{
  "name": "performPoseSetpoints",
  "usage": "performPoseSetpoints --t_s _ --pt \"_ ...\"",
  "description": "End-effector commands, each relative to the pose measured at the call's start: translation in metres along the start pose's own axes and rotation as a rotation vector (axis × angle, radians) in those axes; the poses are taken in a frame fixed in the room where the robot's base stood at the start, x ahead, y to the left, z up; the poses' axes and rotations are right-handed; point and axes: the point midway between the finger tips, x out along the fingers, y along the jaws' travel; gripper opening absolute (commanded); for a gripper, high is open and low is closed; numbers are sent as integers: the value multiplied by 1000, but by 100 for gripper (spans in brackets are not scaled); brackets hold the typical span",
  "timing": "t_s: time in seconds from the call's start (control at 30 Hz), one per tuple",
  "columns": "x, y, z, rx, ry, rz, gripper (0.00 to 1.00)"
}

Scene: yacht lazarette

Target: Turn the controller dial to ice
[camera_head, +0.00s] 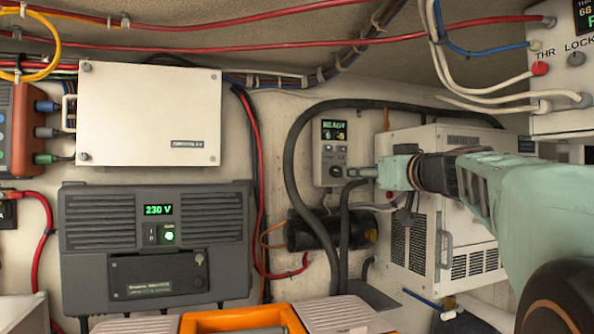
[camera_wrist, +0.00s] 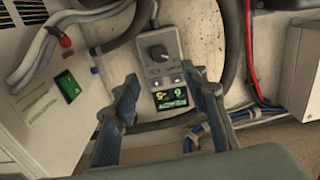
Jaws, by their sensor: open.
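The controller (camera_head: 329,148) is a small grey wall panel with a lit display (camera_head: 333,131) reading what looks like READY, with 6 and -5 below. Its dark round dial (camera_head: 337,171) is low on the panel in the head view. In the wrist view the controller (camera_wrist: 163,75) appears upside down, with the dial (camera_wrist: 157,51) above the display (camera_wrist: 171,99). My gripper (camera_head: 354,172) is beside the dial in the head view. In the wrist view my gripper (camera_wrist: 160,76) is open, its fingers on either side of the panel with nothing between them. I cannot read the dial's setting.
A thick black hose (camera_head: 290,150) loops around the controller. A white vented unit (camera_head: 440,225) stands right of it, and a dark 230 V box (camera_head: 160,245) is on the left. A black cylinder (camera_head: 310,230) sits below. Cables run along the wall.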

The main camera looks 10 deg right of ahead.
Motion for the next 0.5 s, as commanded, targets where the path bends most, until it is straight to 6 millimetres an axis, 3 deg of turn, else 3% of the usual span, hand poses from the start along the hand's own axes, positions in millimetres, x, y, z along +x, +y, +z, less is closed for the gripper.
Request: performPoseSetpoints --t_s 0.23,0.5 --pt "11 0 -4 -20 6 -10 41" --pt "60 0 -6 -18 5 -10 41"
